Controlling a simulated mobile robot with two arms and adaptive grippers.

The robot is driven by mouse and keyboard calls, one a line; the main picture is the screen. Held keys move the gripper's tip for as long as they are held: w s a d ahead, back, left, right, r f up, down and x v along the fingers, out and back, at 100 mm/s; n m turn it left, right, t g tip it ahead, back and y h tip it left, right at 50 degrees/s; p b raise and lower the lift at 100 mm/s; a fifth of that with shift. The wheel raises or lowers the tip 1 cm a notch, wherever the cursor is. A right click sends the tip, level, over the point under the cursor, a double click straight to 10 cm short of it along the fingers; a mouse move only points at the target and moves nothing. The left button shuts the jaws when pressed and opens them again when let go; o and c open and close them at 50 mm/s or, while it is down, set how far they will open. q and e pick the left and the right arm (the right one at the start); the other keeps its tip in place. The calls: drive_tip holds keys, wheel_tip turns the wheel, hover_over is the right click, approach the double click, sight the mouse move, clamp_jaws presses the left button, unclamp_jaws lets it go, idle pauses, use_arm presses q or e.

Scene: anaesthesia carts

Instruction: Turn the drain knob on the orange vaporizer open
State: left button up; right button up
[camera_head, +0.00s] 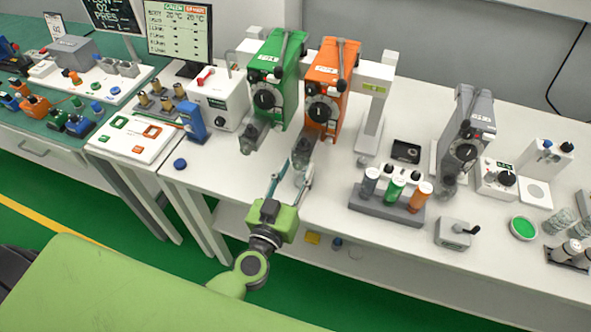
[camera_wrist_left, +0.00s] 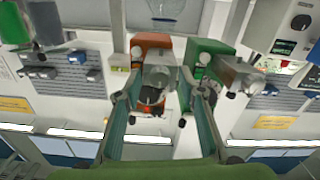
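The orange vaporizer (camera_head: 323,75) hangs beside the green vaporizer (camera_head: 270,65) above the white bench, with a black dial on its front. A grey, partly see-through block (camera_head: 303,147) sits at its lower front. My left gripper (camera_head: 297,170) is just in front of and below that block, fingers apart. In the left wrist view the open fingers (camera_wrist_left: 159,80) stand on either side of the grey block, with a small dark round part (camera_wrist_left: 150,96) between them. Contact cannot be told. The drain knob is not clearly distinguishable. My right gripper is not in view.
A white box with a dial (camera_head: 220,98) stands left of the green vaporizer. A rack with several coloured bottles (camera_head: 388,205) and a grey vaporizer (camera_head: 465,135) stand to the right. A blue cap (camera_head: 180,163) lies near the front edge. The bench around the gripper is mostly clear.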

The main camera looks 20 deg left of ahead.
use_arm(q)
clamp_jaws()
